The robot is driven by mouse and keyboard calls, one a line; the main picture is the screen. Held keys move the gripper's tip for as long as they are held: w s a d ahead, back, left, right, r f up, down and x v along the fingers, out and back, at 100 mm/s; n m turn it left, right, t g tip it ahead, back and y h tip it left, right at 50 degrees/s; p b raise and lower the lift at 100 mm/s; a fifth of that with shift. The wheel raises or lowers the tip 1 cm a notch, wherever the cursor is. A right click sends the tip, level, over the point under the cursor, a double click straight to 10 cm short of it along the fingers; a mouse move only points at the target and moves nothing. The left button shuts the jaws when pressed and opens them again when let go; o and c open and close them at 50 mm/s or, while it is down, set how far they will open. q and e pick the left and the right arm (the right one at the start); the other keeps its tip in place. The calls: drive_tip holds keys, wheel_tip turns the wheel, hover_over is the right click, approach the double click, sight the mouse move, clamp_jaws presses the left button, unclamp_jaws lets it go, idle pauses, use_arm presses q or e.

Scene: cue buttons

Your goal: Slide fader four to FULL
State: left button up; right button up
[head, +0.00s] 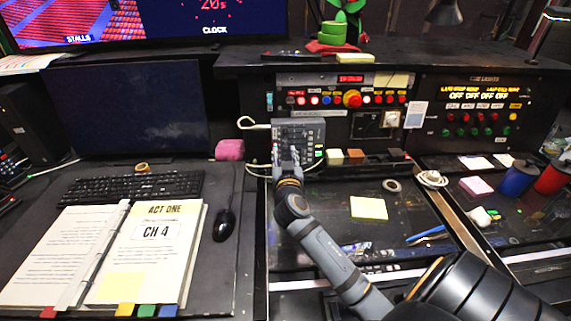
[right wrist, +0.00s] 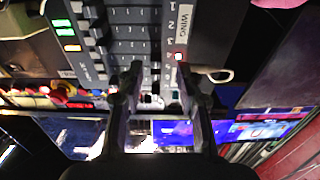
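My left gripper is out of view.
A pink block (head: 230,150), mouse (head: 224,224), keyboard (head: 132,187) and open script (head: 155,250) marked CH 4 lie left. A yellow note (head: 369,208) lies right of my arm.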

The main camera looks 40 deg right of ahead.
drive_tip(key=v, duration=1)
drive_tip(key=shift+a, duration=0.15)
